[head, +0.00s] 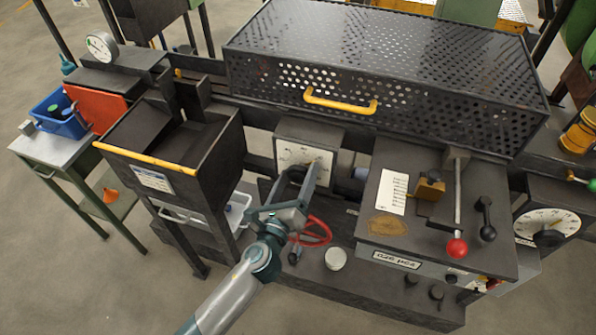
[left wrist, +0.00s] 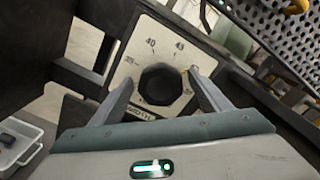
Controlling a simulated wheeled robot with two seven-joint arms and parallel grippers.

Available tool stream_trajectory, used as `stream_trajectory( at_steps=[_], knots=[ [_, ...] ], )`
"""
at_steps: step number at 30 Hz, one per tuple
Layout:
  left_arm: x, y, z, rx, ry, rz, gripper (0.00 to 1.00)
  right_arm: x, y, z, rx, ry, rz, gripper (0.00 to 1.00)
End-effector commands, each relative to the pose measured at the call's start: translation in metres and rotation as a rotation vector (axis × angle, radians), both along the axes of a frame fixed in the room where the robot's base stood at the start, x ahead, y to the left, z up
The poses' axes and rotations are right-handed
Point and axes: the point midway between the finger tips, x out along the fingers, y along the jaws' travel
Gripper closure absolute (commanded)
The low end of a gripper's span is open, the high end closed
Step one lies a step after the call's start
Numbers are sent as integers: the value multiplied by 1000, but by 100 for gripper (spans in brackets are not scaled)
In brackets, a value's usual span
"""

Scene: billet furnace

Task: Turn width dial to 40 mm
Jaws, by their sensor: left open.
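The width dial is a black round knob (left wrist: 160,84) on a pale plate with numbers around it, among them 40 at the upper left and 43 at the top. I cannot tell which number the knob points to. In the head view the dial plate (head: 305,157) sits on a dark box below the perforated cover, and my gripper hides the knob. My left gripper (head: 299,173) is open in front of the plate. In the left wrist view its fingers (left wrist: 161,77) stand on either side of the knob; contact is not clear. My right gripper is not in view.
The perforated cover (head: 390,62) with its yellow handle (head: 340,101) is above and behind the dial. A red handwheel (head: 312,232) is close beside my left gripper. To the right is a panel with a red-knobbed lever (head: 457,246). A dark bin (head: 185,150) stands left.

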Motion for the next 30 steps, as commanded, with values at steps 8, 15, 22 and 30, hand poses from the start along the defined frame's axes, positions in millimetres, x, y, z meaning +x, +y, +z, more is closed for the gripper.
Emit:
stream_trajectory(
  at_steps=[8,15,22,30],
  knots=[
    [9,-3,0,-1,0,0,30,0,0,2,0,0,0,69],
    [9,-3,0,-1,0,0,42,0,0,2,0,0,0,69],
    [9,-3,0,-1,0,0,71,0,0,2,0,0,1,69],
    [9,-3,-1,-29,9,0,71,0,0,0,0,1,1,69]
  ],
)
